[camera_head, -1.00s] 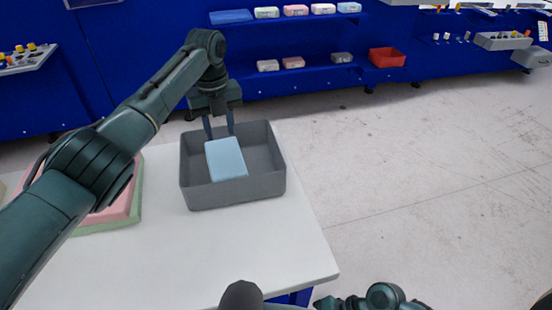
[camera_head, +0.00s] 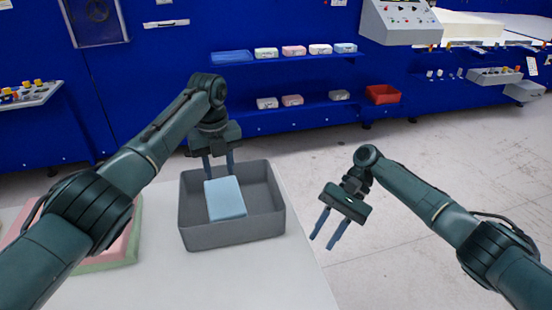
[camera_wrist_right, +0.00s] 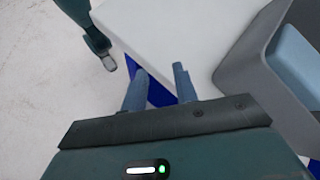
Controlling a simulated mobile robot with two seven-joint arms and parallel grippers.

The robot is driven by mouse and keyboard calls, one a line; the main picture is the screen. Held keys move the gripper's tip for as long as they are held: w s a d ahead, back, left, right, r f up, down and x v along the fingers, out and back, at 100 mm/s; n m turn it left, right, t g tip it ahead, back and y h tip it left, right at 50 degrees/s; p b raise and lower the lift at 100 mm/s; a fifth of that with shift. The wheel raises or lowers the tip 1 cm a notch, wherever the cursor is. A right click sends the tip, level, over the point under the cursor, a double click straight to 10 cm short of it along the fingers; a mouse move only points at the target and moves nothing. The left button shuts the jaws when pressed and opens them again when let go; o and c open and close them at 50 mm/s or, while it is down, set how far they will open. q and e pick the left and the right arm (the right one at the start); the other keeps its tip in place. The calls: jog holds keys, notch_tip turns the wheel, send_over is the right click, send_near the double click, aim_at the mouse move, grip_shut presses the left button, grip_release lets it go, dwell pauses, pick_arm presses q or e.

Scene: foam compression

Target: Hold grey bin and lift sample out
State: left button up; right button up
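The light blue sample (camera_head: 225,200) is a flat block inside the grey bin (camera_head: 262,228), toward its left side. The bin stands on the white table. My left gripper (camera_head: 219,172) points down at the bin's back left, just behind the sample. Its fingers are apart, with nothing visible between them; their tips are partly hidden at the sample's far edge. My right gripper (camera_head: 325,229) is open and empty, right of the bin and apart from it. In the right wrist view, its two fingers (camera_wrist_right: 157,82) are apart, with the bin (camera_wrist_right: 247,58) and sample (camera_wrist_right: 297,62) at right.
Pink and green foam slabs (camera_head: 118,258) lie on the white table (camera_head: 110,292), left of the bin, partly behind my left arm. Open floor lies right of the table.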

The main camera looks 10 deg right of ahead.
jog(key=w+a+r+n+t+h, duration=0.5)
jog(key=w+r, duration=0.3)
jog(key=w, duration=0.3)
notch_tip(320, 180, up, 5)
jog(key=n+t+h, duration=0.1)
jog(key=h, duration=0.1)
send_over(276, 205)
jog(key=shift+w+d, duration=0.1)
jog(key=shift+w, duration=0.2)
jog(key=shift+f+h, duration=0.15)
jog(key=shift+h, duration=0.15)
notch_tip(276, 205, down, 13)
jog(key=shift+r, duration=0.1)
jog(key=shift+c, duration=0.4)
grip_shut()
